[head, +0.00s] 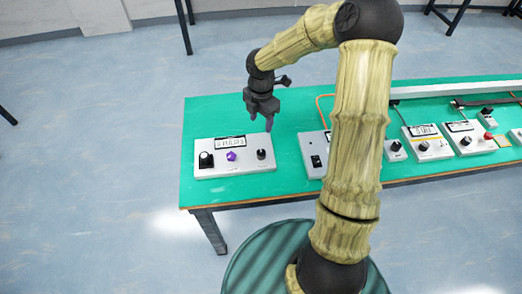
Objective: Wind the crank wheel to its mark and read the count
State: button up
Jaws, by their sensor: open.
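A light grey box (218,171) sits at the left end of the green table. It carries a small display (231,142) whose text is too small to read surely. On its top are a round black control (206,159), a purple knob (231,156) and a small black knob (261,154). I cannot tell surely which of these is the crank wheel, and no mark is clear. My gripper (261,123) points down above the table, behind the box's right part in the picture. It is open, empty and apart from the controls.
My arm crosses the middle of the view and hides part of the table (285,175). A second grey box (309,145) stands just right of the first. Several more boxes with knobs stand farther right, one with a red button (488,136). A pale rail (450,88) runs behind them.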

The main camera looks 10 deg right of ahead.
aim_at(261, 152)
notch_tip(261, 152, down, 17)
dwell(0.5)
jog(key=shift+c, duration=0.4)
jog(key=c, duration=0.9)
